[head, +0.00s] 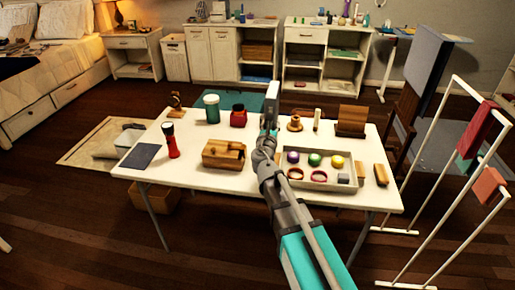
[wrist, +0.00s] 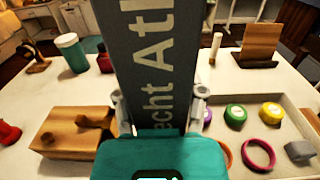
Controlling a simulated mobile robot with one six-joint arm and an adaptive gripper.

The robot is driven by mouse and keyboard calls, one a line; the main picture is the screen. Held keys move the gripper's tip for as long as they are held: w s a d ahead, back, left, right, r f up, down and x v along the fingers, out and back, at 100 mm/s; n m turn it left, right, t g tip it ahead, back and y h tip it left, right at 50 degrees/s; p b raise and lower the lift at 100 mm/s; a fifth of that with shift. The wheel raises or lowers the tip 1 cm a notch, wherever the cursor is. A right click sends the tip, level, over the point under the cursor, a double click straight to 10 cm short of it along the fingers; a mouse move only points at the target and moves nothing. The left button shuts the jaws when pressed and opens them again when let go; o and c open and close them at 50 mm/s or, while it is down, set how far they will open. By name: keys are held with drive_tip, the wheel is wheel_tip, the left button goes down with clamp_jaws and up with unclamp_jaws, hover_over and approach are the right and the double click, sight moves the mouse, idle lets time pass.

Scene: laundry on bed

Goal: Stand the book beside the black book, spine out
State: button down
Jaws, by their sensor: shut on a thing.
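My gripper (head: 268,124) is above the middle of the white table. In the wrist view its fingers (wrist: 160,104) are shut on a dark grey book (wrist: 155,50), one on each side. The book stands up from the jaws, with pale lettering reading "echt Atl" running along the face towards the camera. I cannot pick out the black book for sure. A dark blue-grey flat thing (head: 139,156), perhaps a book, lies at the table's left end.
On the white table (head: 200,182) are a wooden box (head: 224,154), a red torch (head: 170,140), a teal cup (head: 211,108), a wooden stand (head: 351,120) and a grey tray (head: 318,184) of small things. Open shelves (head: 303,70) stand behind. A white drying rack (head: 440,180) is at right.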

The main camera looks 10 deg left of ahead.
drive_tip(key=w+a+f+b, duration=0.4)
drive_tip(key=w+f+b, duration=0.5)
drive_tip(key=w, duration=0.3)
drive_tip(key=shift+w, duration=0.25)
idle(0.3)
drive_tip(key=shift+a+f, duration=0.1)
drive_tip(key=f+b, duration=0.3)
drive_tip(key=b, duration=0.1)
drive_tip(key=shift+w+a+f, duration=0.1)
drive_tip(key=shift+w+f, duration=0.25)
drive_tip(key=shift+f, duration=0.05)
idle(0.3)
